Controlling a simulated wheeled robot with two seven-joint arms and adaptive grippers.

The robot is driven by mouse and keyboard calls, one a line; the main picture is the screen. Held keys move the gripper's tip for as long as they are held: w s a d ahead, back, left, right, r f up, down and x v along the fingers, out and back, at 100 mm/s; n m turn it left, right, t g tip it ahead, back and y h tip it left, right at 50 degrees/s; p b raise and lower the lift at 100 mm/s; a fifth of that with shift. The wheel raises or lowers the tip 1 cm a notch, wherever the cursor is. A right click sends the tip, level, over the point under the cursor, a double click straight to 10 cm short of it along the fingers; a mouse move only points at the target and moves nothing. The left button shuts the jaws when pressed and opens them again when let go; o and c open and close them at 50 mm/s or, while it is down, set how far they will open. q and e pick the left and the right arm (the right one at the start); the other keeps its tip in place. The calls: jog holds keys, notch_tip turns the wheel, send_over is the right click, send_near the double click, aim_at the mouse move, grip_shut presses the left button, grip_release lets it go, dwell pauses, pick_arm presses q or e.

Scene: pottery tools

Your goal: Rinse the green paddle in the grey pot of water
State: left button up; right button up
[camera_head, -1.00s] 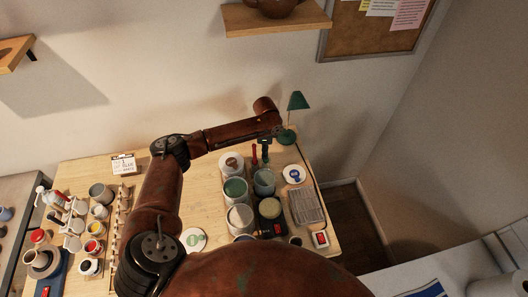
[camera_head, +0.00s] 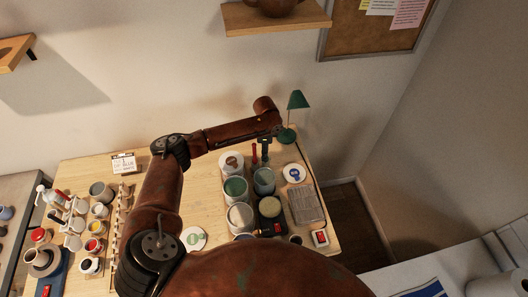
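Three open pots stand on the right half of the wooden table. One holds green contents (camera_head: 235,187). Beside it stands a grey pot (camera_head: 264,188) with a pale liquid surface. A third pot with a greyish surface (camera_head: 240,217) is nearer me. I cannot make out the green paddle clearly. A red handle (camera_head: 254,153) and a dark handle (camera_head: 265,150) stand upright behind the grey pot. My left arm reaches over the table's back, its wrist end near these handles. Its fingers are too small and hidden to read. My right gripper is not in view.
White round plates with brown (camera_head: 231,162), blue (camera_head: 294,174) and green (camera_head: 194,239) marks lie around the pots. A green lamp (camera_head: 297,101) stands behind. A grey slatted rack (camera_head: 307,206) lies at right. Cups and jars crowd the left side.

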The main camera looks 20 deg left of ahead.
pick_arm(q)
notch_tip(320, 180, up, 12)
dwell(0.5)
jog(key=shift+s, duration=0.1)
